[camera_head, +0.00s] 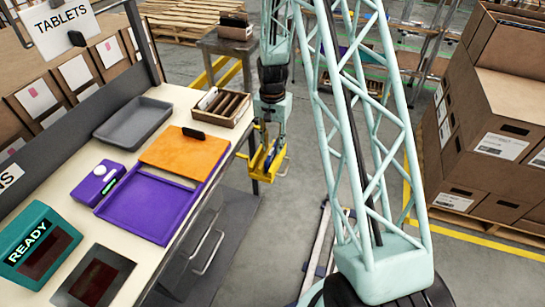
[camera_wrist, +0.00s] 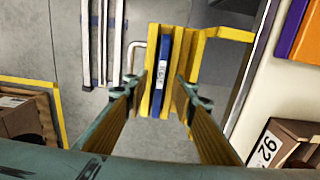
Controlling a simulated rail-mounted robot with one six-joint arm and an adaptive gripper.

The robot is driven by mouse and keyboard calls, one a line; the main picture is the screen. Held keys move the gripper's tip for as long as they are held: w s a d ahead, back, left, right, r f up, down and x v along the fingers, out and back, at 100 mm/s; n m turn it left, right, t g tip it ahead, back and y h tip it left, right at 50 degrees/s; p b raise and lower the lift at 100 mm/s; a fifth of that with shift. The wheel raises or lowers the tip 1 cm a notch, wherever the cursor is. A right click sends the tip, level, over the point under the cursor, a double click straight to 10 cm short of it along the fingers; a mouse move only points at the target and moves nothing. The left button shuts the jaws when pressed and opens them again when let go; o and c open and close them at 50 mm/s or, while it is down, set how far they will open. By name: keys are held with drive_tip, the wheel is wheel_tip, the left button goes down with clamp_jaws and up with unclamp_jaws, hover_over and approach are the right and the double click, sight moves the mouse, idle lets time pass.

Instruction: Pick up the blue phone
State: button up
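The blue phone (camera_wrist: 164,75) stands on edge between yellow slabs of a narrow yellow holder (camera_wrist: 200,65); a pale label shows on it. In the head view, the holder (camera_head: 279,160) sits off the bench's right side, with a blue strip of the phone (camera_head: 269,158) showing. My gripper (camera_wrist: 164,92) is open, with one finger to either side of the phone in the wrist view. In the head view, my gripper (camera_head: 266,143) is at the holder. I cannot tell whether the fingers touch the phone or the holder.
The bench (camera_head: 152,256) on the left holds a purple tray (camera_head: 150,207), an orange panel (camera_head: 185,150), a grey tray (camera_head: 133,122) and a wooden divided box (camera_head: 222,107). Stacked cartons (camera_head: 490,130) stand at the right. Floor between is mostly clear.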

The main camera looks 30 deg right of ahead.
drive_tip(key=shift+f, duration=0.65)
drive_tip(key=shift+c, duration=0.7)
clamp_jaws()
